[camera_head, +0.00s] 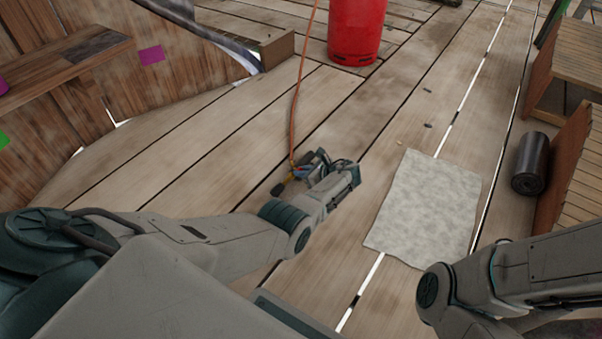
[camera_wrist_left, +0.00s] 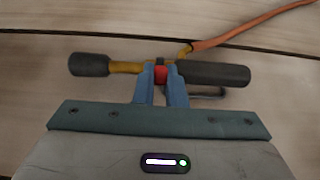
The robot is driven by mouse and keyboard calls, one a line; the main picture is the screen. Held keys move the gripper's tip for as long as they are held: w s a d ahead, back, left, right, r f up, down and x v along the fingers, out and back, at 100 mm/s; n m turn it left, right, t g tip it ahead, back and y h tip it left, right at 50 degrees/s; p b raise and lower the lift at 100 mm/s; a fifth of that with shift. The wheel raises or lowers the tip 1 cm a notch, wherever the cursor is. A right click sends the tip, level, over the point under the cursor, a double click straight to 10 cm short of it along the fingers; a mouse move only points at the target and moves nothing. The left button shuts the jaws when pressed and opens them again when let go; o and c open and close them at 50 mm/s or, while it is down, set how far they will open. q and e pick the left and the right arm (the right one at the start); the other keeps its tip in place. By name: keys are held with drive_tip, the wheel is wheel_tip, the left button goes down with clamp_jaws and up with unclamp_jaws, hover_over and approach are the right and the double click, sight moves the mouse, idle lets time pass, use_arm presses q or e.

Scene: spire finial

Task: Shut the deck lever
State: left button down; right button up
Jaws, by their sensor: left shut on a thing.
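A torch-like tool with a black nozzle, a brass neck and a black handle (camera_wrist_left: 215,74) lies across the front of my left gripper (camera_wrist_left: 161,78) in the left wrist view. The two blue fingers are shut on the small red part at the tool's middle. A thin dark lever-like bar (camera_wrist_left: 208,93) runs beside the handle, partly hidden by a finger. In the head view my left gripper (camera_head: 300,172) is low over the deck, with the tool's black nozzle (camera_head: 278,189) at its left. I cannot tell whether the tool touches the planks. My right gripper is out of view.
An orange hose (camera_head: 297,100) runs from the tool up past a red cylinder (camera_head: 356,30). A grey mat (camera_head: 428,205) lies on the plank deck to the right. A dark roll (camera_head: 530,163) lies by wooden steps (camera_head: 566,165). A wooden wall (camera_head: 150,60) stands at left.

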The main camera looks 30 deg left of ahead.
use_arm(q)
drive_tip(key=shift+d+f, duration=0.15)
drive_tip(key=shift+d, duration=0.05)
idle(0.4)
drive_tip(key=c, duration=1.5)
unclamp_jaws()
drive_tip(key=shift+d+r, duration=0.25)
drive_tip(key=p+v, duration=0.1)
drive_tip(key=v, duration=0.2)
drive_tip(key=p+v, duration=0.2)
drive_tip(key=v, duration=0.1)
drive_tip(key=p+v, duration=0.1)
drive_tip(key=v, duration=0.3)
drive_tip(key=shift+d+f, duration=0.2)
drive_tip(key=shift+f, duration=0.05)
